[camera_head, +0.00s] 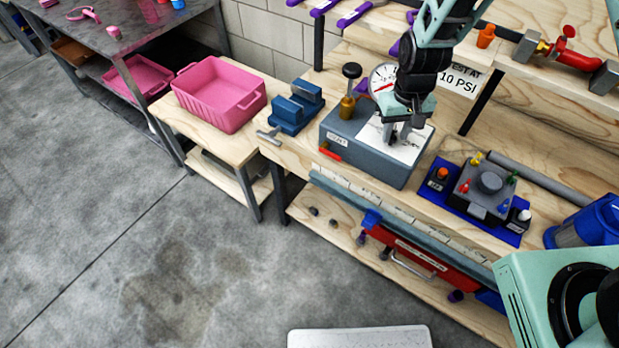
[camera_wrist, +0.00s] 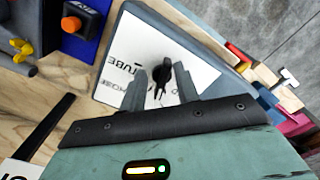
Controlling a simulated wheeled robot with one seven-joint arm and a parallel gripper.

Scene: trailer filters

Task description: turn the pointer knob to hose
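The pointer knob (camera_wrist: 160,74) is small and black and stands on a white label plate (camera_wrist: 197,62). The plate is on the sloped top of a grey box (camera_head: 365,160) on the wooden bench. In the wrist view, the words TUBE and HOSE show on the plate left of the knob; other lettering is partly hidden behind the fingers. Exactly where the pointer aims is hard to tell. My gripper (camera_head: 396,136) points down over the plate. In the wrist view its fingers (camera_wrist: 160,84) stand apart on either side of the knob, with visible gaps. In the head view the gripper hides the knob.
A round gauge (camera_head: 383,84) and a brass valve with black knob (camera_head: 350,92) stand behind the box. A blue vise (camera_head: 297,106) is to its left. A blue tray (camera_head: 437,190) with a grey fixture lies right. A pink bin (camera_head: 219,94) sits on the side table.

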